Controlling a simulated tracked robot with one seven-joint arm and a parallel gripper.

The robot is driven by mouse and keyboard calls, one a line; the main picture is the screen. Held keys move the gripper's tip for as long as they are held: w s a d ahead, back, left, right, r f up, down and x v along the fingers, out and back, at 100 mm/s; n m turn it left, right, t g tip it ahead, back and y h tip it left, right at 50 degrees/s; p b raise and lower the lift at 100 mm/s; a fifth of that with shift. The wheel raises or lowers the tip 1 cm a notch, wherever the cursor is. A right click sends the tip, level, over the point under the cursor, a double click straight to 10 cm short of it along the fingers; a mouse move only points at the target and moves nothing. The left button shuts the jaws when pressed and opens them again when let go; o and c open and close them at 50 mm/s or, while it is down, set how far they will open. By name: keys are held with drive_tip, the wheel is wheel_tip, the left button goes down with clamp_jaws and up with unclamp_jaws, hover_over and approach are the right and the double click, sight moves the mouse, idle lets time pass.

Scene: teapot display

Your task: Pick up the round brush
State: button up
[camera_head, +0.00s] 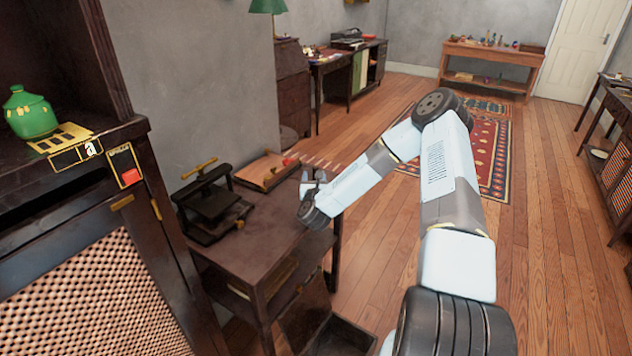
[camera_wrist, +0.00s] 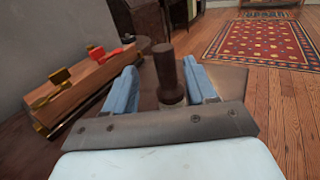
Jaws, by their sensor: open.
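My gripper (camera_head: 313,184) is over the right part of a small dark table, seen from the side in the head view. In the wrist view my gripper (camera_wrist: 160,68) has its two blue fingers apart. A dark brown, round-handled thing (camera_wrist: 170,82), which looks like the round brush, stands upright between the fingers. I see a gap on its left side; on its right it is close to the finger, and I cannot tell whether they touch. Its lower end is hidden by my gripper's body. I cannot make the brush out in the head view.
The dark table (camera_head: 262,240) also bears a black press (camera_head: 207,203) and a wooden box (camera_head: 268,170). The box, with brass fittings, is left of my fingers in the wrist view (camera_wrist: 85,82). A tall cabinet (camera_head: 165,215) stands at the left. Open floor lies to the right.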

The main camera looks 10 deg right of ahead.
drive_tip(key=shift+d+x, duration=0.15)
drive_tip(key=shift+x, duration=1.15)
drive_tip(key=shift+d+x, duration=0.15)
drive_tip(key=shift+x, duration=1.2)
drive_tip(key=shift+s+r, duration=0.1)
clamp_jaws()
